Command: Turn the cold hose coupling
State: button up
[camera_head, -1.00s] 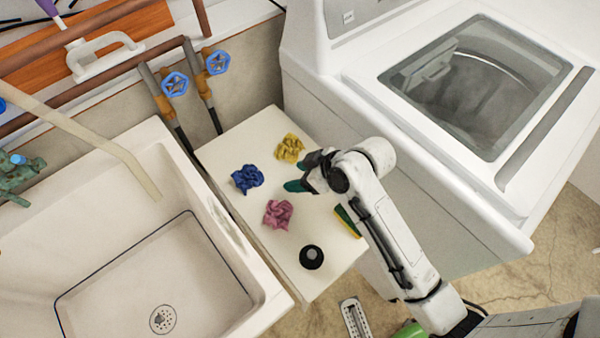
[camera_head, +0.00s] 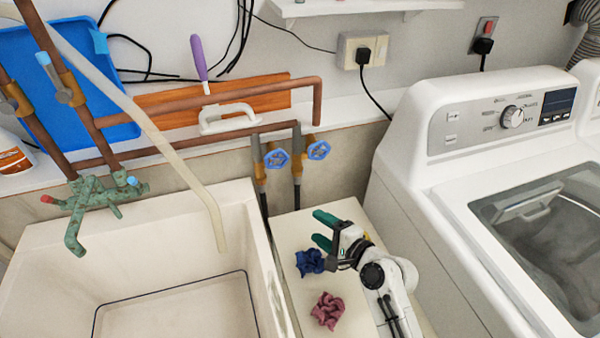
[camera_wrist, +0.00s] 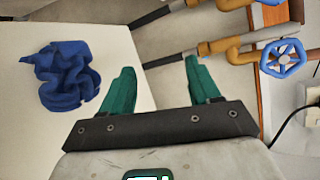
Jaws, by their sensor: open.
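Two brass-coloured valves with blue handwheels stand on the wall above the white stand: a left wheel (camera_head: 277,159) and a right wheel (camera_head: 318,150). A dark hose (camera_head: 263,203) runs down from the left valve, and another hose (camera_head: 297,196) from the right. I cannot tell which coupling is the cold one. My gripper (camera_head: 322,230) is open and empty above the stand, below and apart from the valves. In the wrist view its green fingers (camera_wrist: 158,72) are spread, with a valve wheel (camera_wrist: 283,58) and brass body (camera_wrist: 238,46) at upper right, beyond them.
A blue cloth (camera_head: 310,261) and a pink cloth (camera_head: 327,311) lie on the stand (camera_head: 290,232). The sink (camera_head: 60,262) with a green tap (camera_head: 85,210) is at left. A washing machine (camera_head: 425,195) is close at right. A pipe (camera_head: 222,146) runs behind the valves.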

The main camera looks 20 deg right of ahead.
aim_at(299, 173)
jog(key=w+r+m+t+h, duration=0.1)
jog(key=w+m, duration=0.4)
jog(key=m, duration=0.1)
jog(key=w+r+m+t+h+b, duration=0.1)
jog(key=w+m, duration=0.5)
jog(key=w+r+m+t+h, duration=0.1)
jog(key=w+m+t, duration=0.1)
jog(key=w+m, duration=0.3)
jog(key=shift+w+a+m+b, duration=0.15)
jog(key=shift+w+m+b, duration=0.2)
jog(key=shift+w, duration=0.25)
jog(key=shift+f, duration=0.1)
jog(key=c, duration=1)
jog(key=shift+a+m+h+p, duration=0.1)
jog(key=shift+m+h+p, duration=0.2)
jog(key=shift+p, duration=0.15)
